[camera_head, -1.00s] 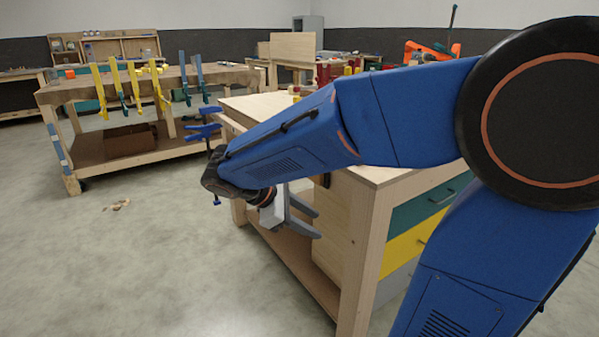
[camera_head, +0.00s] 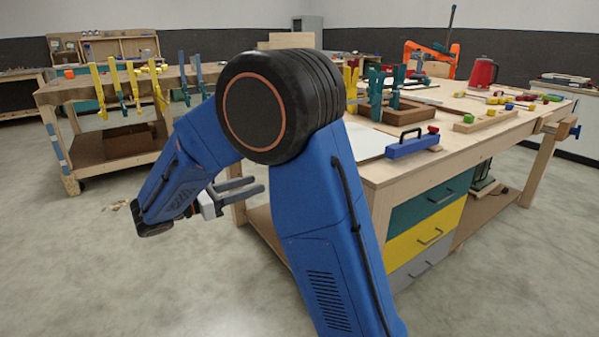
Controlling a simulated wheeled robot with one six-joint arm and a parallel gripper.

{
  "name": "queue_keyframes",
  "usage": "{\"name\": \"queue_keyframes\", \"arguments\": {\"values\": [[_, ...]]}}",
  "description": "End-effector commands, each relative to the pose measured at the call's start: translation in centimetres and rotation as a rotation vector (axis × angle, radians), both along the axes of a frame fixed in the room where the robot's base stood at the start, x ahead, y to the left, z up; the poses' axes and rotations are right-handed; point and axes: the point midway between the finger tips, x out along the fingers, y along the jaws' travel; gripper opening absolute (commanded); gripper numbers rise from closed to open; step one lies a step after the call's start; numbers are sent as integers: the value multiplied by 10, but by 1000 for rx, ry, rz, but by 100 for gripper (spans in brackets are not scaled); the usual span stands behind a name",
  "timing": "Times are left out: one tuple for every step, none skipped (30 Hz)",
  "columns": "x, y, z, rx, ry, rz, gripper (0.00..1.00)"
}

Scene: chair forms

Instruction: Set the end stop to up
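No part in view can be named with certainty as the end stop. A blue block with a black handle (camera_head: 410,145) and a small red knob lies on the near part of the workbench top (camera_head: 400,172). It may be the end stop, but I cannot tell its setting. My gripper (camera_head: 258,185) is at the left side of the bench, below the top's height and well away from the blue block. Its two grey fingers are apart, with nothing seen between them. My blue arm hides the bench's left part.
The bench has teal, yellow and grey drawers (camera_head: 420,240). A second bench (camera_head: 85,95) with hanging clamps stands at back left.

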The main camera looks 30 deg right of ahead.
Motion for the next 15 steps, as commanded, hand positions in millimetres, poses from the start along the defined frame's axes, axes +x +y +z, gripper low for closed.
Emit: {"name": "queue_keyframes", "arguments": {"values": [[0, -6, 0, 1, 0, -2, 39], [0, -10, 0, 2, -1, -3, 39], [0, -15, 0, 2, 0, -4, 39], [0, -20, 0, 2, 0, -4, 39], [0, -25, 0, 2, 0, -5, 39], [0, -32, 0, 2, 0, -5, 39], [0, -37, 0, 2, -1, -4, 39], [0, -42, 0, 3, -1, -4, 39], [0, -50, 0, 3, -1, -6, 39], [0, -55, 0, 2, -1, -6, 39], [1, -60, 0, 2, -1, -4, 39], [1, -67, 0, 3, -1, -5, 39], [1, -72, 0, 3, 0, -6, 39], [1, -77, 0, 2, 0, -5, 39], [1, -84, 0, 2, -1, -5, 39]]}}
